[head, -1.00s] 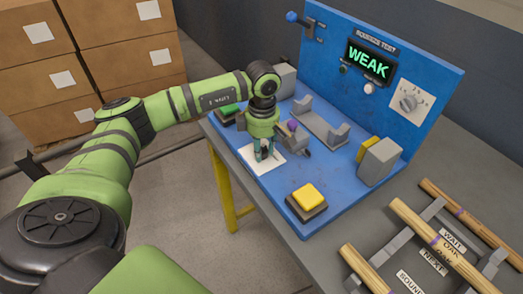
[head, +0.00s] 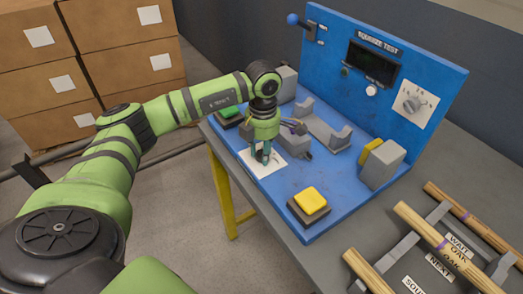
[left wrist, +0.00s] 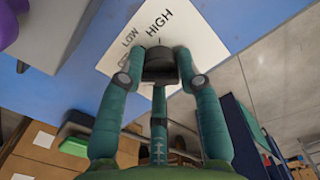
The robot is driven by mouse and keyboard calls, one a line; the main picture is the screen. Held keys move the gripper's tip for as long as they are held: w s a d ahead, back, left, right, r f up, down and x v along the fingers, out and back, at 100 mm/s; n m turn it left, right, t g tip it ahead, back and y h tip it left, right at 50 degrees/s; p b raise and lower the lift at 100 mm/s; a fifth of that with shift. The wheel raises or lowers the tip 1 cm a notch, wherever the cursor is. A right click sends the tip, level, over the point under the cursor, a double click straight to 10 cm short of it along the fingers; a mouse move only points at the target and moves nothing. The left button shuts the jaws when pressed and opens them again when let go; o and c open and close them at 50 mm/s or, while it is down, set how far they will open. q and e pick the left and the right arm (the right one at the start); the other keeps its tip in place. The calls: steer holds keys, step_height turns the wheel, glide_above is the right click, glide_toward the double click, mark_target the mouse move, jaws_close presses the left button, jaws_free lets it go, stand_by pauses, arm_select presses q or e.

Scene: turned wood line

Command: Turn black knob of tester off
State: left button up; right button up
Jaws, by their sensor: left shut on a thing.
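The tester is a blue base and upright panel (head: 345,60) on a grey table. Its black knob (left wrist: 160,65) sits on a white plate (head: 272,168) printed LOW and HIGH in the left wrist view; a further mark beside LOW is mostly hidden by a finger. My left gripper (head: 262,154) points down over the plate, and its teal fingers (left wrist: 160,75) are shut around the knob. In the head view the fingers mostly cover the knob. The tester's display (head: 373,64) is dark.
A yellow button (head: 311,200), a green button (head: 229,112) and a grey cradle (head: 322,128) stand on the base around the gripper. A blue-ended lever (head: 293,19) and a grey dial (head: 413,102) are on the panel. Wooden rods (head: 435,237) lie on a rack at the right.

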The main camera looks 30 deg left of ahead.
arm_select(q)
steer(key=shift+w+d, duration=0.1)
steer(key=shift+d, duration=0.2)
steer(key=o, duration=1.1)
steer(key=shift+o, duration=0.2)
steer(key=shift+w+d, duration=0.1)
steer(key=shift+w, duration=0.05)
steer(key=shift+r, duration=0.1)
steer(key=shift+a+r, duration=0.25)
steer(key=shift+r, duration=0.05)
step_height(320, 180, up, 11)
steer(key=shift+d+r, duration=0.15)
steer(key=shift+d, duration=0.05)
